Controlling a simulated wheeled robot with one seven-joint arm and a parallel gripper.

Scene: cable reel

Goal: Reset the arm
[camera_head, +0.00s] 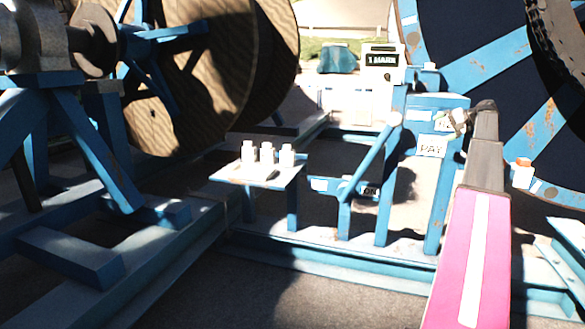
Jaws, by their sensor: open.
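My arm, pink with a white stripe, reaches up from the bottom right of the head view. Its grey end leads to my gripper (457,121), which is small in the picture and open. I see nothing held in it. The gripper is in front of or beside the upper right part of a blue control stand (437,180). The stand has a white label reading "PAY" (432,147). I cannot tell whether the gripper touches the stand.
A small table (225,172) at the middle carries several white bottle-like objects (267,153). A large wooden reel (190,80) stands at left and a blue wheel (490,66) at right. Blue beams (300,258) cross the ground. A display box (382,58) stands behind.

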